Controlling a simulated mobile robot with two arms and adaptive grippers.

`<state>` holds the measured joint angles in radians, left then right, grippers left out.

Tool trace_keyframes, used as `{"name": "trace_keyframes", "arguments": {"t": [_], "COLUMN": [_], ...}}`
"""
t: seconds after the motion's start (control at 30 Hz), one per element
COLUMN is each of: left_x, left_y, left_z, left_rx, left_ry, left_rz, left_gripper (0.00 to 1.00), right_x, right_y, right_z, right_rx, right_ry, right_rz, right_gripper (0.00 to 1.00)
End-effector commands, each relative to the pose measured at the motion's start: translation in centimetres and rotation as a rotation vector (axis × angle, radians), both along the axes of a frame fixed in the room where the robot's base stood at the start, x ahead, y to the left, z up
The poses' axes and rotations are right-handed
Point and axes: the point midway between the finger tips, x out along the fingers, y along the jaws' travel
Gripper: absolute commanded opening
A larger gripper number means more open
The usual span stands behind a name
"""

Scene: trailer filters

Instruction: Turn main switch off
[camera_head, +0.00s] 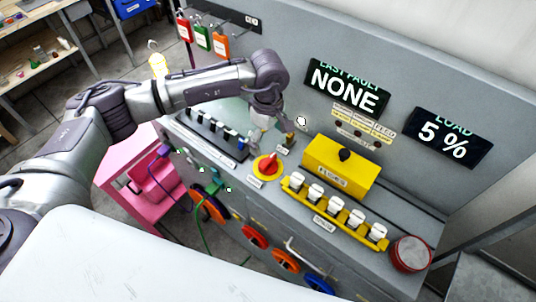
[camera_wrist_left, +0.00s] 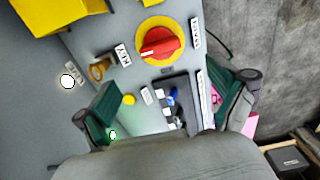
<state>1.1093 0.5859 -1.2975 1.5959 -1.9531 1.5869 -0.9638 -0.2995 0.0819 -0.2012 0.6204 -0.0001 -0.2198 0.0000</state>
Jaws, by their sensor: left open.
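The main switch is a red rotary knob on a round yellow base (camera_head: 267,166) on the grey console top. In the left wrist view the switch (camera_wrist_left: 160,42) is at the upper middle, with a label that seems to read MAIN beside it. A pale pointer mark shows on the knob. My left gripper (camera_head: 258,137) is just behind the switch in the head view, apart from it. In the left wrist view its green-padded fingers (camera_wrist_left: 170,103) are spread wide with nothing between them. My right gripper is not in view.
A brass key switch (camera_wrist_left: 101,68) sits close to the main switch. A yellow box (camera_head: 340,168) and a yellow strip of white switches (camera_head: 335,212) stand to the right. A black switch row (camera_head: 212,133) lies left. Coloured valve wheels (camera_head: 255,236) are on the console front.

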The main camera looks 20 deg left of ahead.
Motion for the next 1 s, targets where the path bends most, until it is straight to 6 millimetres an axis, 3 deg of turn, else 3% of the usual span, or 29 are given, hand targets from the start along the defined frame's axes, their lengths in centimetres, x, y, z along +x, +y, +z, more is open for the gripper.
{"name": "trace_keyframes", "arguments": {"t": [0.1,0.4,0.6,0.87,1.0], "left_x": [-0.2,-0.1,-0.1,-0.1,-0.1], "left_y": [0.0,-0.1,0.0,-0.1,-0.1], "left_z": [-2.4,-7.7,-9.1,-9.2,-9.2], "left_rx": [0.0,-0.002,-0.002,-0.003,-0.003], "left_ry": [0.008,0.004,0.002,0.001,0.001], "left_rz": [0.001,0.001,0.0,0.0,0.0], "left_gripper": [0.96,0.96,0.96,0.96,0.74], "right_x": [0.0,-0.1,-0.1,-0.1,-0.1], "right_y": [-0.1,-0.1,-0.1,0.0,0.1], "right_z": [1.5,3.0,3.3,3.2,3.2], "right_rx": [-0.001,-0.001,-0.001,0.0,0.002], "right_ry": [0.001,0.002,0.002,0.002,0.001], "right_rz": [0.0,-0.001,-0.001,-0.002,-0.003], "right_gripper": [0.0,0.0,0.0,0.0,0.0]}}
